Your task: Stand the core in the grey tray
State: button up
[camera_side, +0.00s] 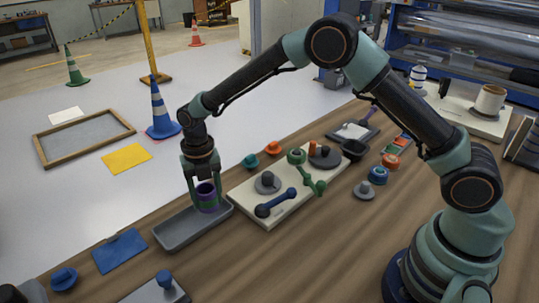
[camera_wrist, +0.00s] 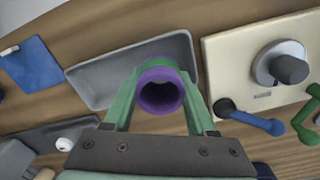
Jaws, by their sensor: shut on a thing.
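The core is a short purple hollow cylinder (camera_side: 207,189). My gripper (camera_side: 206,199) is shut on it, with one green finger on either side. In the wrist view the core (camera_wrist: 161,74) shows its open end between the fingertips (camera_wrist: 161,92), and it looks about upright. The grey tray (camera_side: 185,233) is long and shallow and lies below my gripper. The core is over the tray's far right end in the side view. In the wrist view the tray (camera_wrist: 95,75) spreads behind and left of the core. I cannot tell whether the core touches the tray floor.
A cream board (camera_side: 280,208) with a grey knobbed disc (camera_side: 267,183), a blue bar (camera_side: 275,203) and a green lever stands close right of the tray. A blue sheet (camera_side: 120,250) lies to its left. A grey block with a blue knob (camera_side: 163,281) is in front.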

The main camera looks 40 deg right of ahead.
jog(key=shift+f, duration=1.25)
jog(key=o, duration=1.1)
jog(key=shift+f, duration=0.1)
jog(key=shift+c, duration=0.2)
